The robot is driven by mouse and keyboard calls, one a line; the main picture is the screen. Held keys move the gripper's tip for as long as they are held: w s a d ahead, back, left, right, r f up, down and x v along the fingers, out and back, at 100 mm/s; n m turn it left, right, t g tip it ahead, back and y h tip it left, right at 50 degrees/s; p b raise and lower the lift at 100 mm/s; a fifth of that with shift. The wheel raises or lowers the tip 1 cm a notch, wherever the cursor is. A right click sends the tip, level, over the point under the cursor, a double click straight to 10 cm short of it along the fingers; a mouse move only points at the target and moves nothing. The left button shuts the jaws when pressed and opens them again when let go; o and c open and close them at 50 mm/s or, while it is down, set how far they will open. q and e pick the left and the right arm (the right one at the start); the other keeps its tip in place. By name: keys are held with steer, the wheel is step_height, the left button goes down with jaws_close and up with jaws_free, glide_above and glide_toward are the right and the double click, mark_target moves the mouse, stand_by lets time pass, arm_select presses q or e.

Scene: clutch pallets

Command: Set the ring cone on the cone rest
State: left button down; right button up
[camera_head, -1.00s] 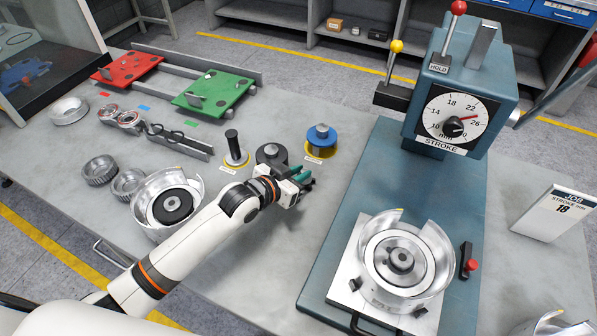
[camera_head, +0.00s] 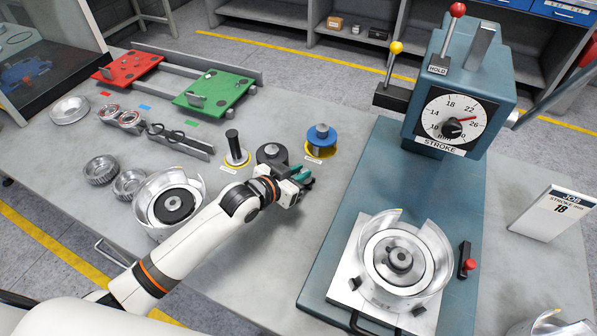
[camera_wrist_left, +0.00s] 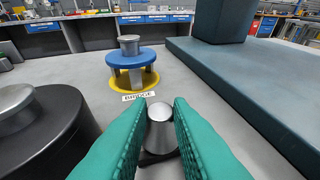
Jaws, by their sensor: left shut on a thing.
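My left gripper (camera_head: 301,181) is low over the bench, just right of a dark rounded body with a grey knob (camera_head: 271,153). In the left wrist view its green fingers (camera_wrist_left: 158,125) are shut on a grey tapered metal piece (camera_wrist_left: 160,133), apparently the ring cone. A dark patch shows under that piece; I cannot tell if it is its base or a shadow. In the head view the gripper mostly hides the piece. Which spot is the cone rest I cannot tell. My right gripper is not in view.
A blue legged piece (camera_head: 320,133) stands on a yellow disc behind the gripper. A blue press (camera_head: 455,90) stands at right with a drum (camera_head: 400,260) on its plate. Another drum (camera_head: 170,203) is beside my left arm. Red and green pallets (camera_head: 213,91) lie at the back left.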

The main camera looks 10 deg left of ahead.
arm_select(q)
steer(key=shift+f, duration=0.25)
stand_by(0.5)
steer(key=c, duration=1.2)
jaws_free()
steer(key=shift+c, duration=0.2)
steer(key=shift+r, duration=0.1)
step_height(320, 180, up, 9)
steer(key=p, duration=0.9)
